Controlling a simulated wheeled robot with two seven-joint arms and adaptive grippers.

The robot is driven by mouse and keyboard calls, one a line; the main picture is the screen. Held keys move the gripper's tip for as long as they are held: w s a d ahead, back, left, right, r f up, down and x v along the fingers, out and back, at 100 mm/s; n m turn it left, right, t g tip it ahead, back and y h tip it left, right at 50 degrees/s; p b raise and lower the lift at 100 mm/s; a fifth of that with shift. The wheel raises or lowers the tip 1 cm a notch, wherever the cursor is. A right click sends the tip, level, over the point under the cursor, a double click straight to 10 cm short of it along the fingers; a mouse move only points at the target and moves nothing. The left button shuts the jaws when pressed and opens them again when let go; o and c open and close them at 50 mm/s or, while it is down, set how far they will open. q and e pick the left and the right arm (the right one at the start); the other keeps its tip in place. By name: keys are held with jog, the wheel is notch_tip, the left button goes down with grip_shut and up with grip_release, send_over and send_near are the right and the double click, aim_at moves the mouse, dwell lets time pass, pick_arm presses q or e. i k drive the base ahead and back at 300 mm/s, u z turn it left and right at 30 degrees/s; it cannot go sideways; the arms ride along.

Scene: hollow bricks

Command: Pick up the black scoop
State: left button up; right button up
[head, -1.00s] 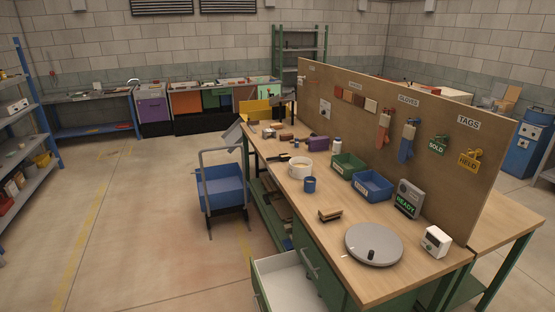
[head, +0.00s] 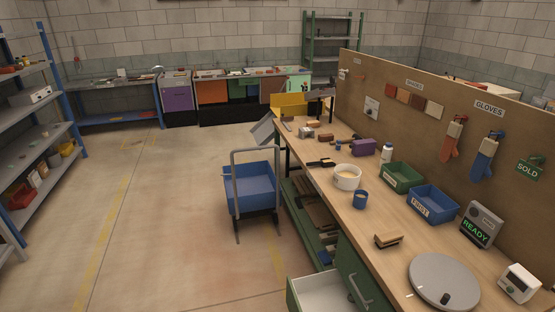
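A small dark object (head: 321,163), which may be the black scoop, lies near the left edge of the wooden workbench (head: 385,270) in the head view. It is left of and behind a white tub (head: 347,177). It is too small to tell its shape for sure. Neither of my grippers shows in this view.
A blue cart (head: 250,188) with a tall handle stands left of the bench. An open white drawer (head: 325,293) sticks out at the bench's front. A blue cup (head: 360,199), green bin (head: 402,177), blue bin (head: 432,204) and grey disc (head: 444,278) stand on top. The floor at left is clear.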

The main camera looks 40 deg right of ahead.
aim_at(321, 163)
jog(key=u, duration=0.1)
jog(key=i, duration=0.85)
jog(key=z, duration=0.15)
